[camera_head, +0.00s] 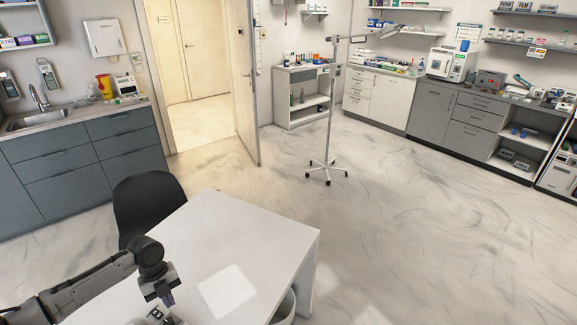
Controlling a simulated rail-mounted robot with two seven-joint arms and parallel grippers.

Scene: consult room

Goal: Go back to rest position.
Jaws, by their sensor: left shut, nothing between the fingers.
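My left arm comes in from the lower left and reaches over the white table (272,232). My left gripper (168,299) hangs at the end of it, pointing down, above the table's near left part. Its fingers look closed together with nothing between them. My right gripper is not in the picture. A small dark and grey part shows at the bottom edge beside the left gripper, and I cannot tell what it is.
A pale sheet (226,290) lies on the table, right of my left gripper. A black chair (147,205) stands behind the table's far left edge. A wheeled stand (328,165) is on the floor beyond. Grey cabinets (80,165) line the left wall. Open floor lies right.

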